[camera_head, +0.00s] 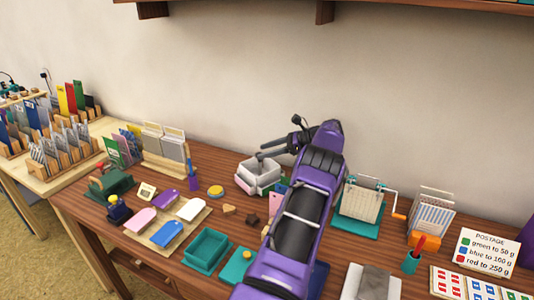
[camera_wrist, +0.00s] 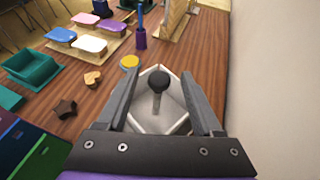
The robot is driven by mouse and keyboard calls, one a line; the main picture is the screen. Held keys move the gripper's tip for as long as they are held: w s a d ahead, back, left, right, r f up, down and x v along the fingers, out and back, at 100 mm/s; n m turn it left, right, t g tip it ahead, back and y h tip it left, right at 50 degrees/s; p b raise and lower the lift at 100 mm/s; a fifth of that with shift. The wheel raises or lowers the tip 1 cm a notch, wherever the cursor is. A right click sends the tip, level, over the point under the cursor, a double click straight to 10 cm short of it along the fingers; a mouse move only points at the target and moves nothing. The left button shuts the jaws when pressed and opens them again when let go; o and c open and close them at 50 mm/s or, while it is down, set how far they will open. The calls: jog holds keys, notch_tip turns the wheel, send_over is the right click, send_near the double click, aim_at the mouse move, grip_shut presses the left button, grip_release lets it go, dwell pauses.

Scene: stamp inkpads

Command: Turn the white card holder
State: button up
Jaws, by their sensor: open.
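The white card holder (camera_head: 258,178) is a low, square, open box on the brown table, left of my purple arm in the head view. In the wrist view the white card holder (camera_wrist: 150,122) lies cornerwise between the fingers, partly hidden by them. A dark ball on a grey stem (camera_wrist: 157,82) shows over its middle; I cannot tell what the stem is fixed to. My gripper (camera_wrist: 160,76) is open, one finger to each side of the holder in this view. In the head view my gripper (camera_head: 280,148) is above and beside the holder; contact is unclear.
A yellow round tin (camera_head: 215,191), a purple pen cup (camera_head: 193,183) and a card rack (camera_head: 165,150) stand left of the holder. A teal tray (camera_head: 207,250) is in front. The wall (camera_wrist: 270,90) is close behind.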

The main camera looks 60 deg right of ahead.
notch_tip(320, 180, up, 9)
jog(key=p, duration=0.1)
jog(key=shift+w, duration=0.1)
dwell(0.3)
jog(key=w+a+f+m+g+h+p, duration=0.2)
jog(key=w+a+m+g+p, duration=0.25)
jog(key=w+m+g, duration=0.2)
jog(key=s+a+r+m+g+h+p, duration=0.45)
jog(key=s+r+m+h, duration=0.35)
jog(key=m, duration=0.4)
jog(key=shift+n+y, duration=0.25)
jog(key=shift+y, duration=0.35)
jog(key=x, duration=0.5)
jog(key=b+x, duration=0.1)
jog(key=x, duration=0.5)
jog(key=d+b+x, duration=0.1)
jog(key=x, duration=0.5)
jog(key=shift+w+r, duration=0.3)
jog(key=shift+w, duration=0.1)
